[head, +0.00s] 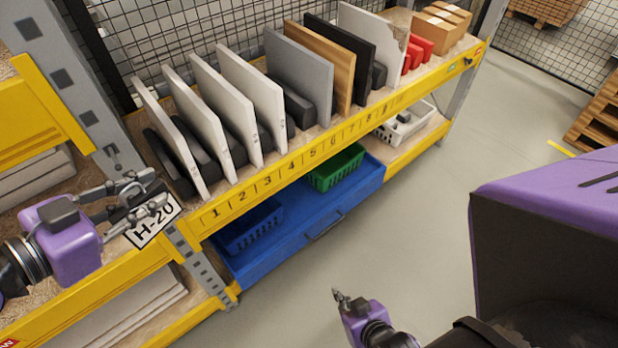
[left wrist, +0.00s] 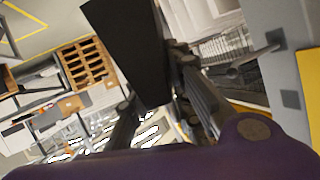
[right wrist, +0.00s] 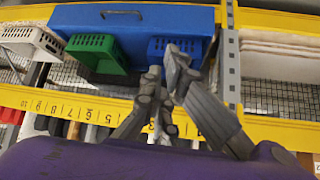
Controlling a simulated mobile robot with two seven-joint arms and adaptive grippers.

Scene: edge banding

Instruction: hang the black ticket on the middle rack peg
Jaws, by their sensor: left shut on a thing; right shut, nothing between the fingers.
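My left gripper (head: 148,190) is shut on a dark, flat piece, the black ticket (head: 138,203). In the left wrist view the ticket (left wrist: 128,48) is a black panel rising from between the fingers. A white card marked H-20 (head: 153,222) shows just below the fingers; I cannot tell if it is fixed to the rack. A short peg-like piece (left wrist: 262,50) sticks out of the grey upright in the left wrist view, apart from the ticket. A small dark piece (head: 112,148) shows on the upright in the head view. My right gripper (head: 338,295) is shut and empty above the floor.
The yellow numbered shelf (head: 300,165) holds upright white, grey, wood and black boards. A blue drawer (head: 310,228) below holds a blue basket (head: 252,228) and a green basket (head: 336,168). Cartons (head: 440,28) stand at the far end.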

